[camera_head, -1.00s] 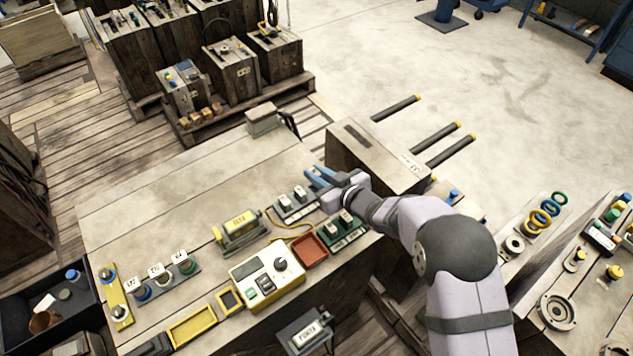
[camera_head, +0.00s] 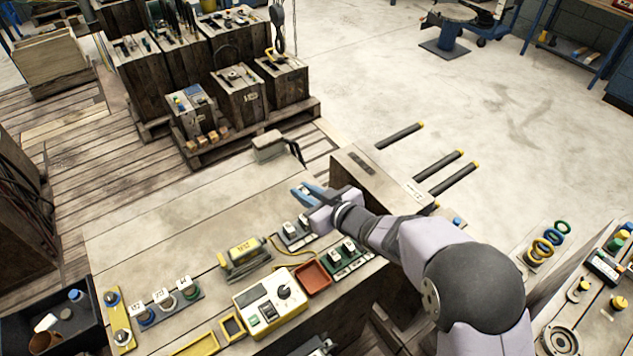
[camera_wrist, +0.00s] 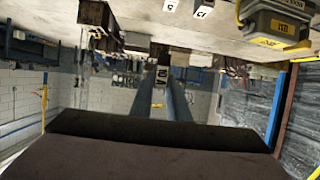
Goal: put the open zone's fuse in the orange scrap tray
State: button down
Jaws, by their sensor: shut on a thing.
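My gripper (camera_head: 305,190) has blue fingers and hangs above the bench behind the grey fuse base. In the wrist view the fingers (camera_wrist: 163,90) are shut on a small dark fuse (camera_wrist: 162,75) with a pale label that I cannot read surely. The orange scrap tray (camera_head: 313,279) lies on the bench, nearer the front than my gripper; no fuse shows in it. A grey base (camera_head: 297,236) holds white-topped fuses beside the tray. A green base (camera_head: 347,258) with more fuses is to the tray's right.
A control box (camera_head: 268,303) with a knob stands left of the tray, and a yellow-labelled meter (camera_head: 243,259) with a yellow lead is behind it. Labelled pieces (camera_head: 165,305) stand farther left. A wooden block (camera_head: 375,178) rises right of my gripper.

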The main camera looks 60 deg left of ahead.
jog(key=s+d+f, duration=0.2)
jog(key=s+d, duration=0.1)
jog(key=d, duration=0.4)
jog(key=s+d+f+p, duration=0.1)
jog(key=s+d+f, duration=0.1)
jog(key=s+d, duration=0.2)
jog(key=d, duration=0.3)
jog(key=shift+m+t, duration=0.3)
jog(key=shift+t, duration=0.1)
jog(key=shift+f, duration=0.25)
jog(key=shift+f+b, duration=3.2)
jog(key=shift+f, duration=0.5)
jog(key=c, duration=1.3)
grip_release()
jog(key=shift+r, duration=0.1)
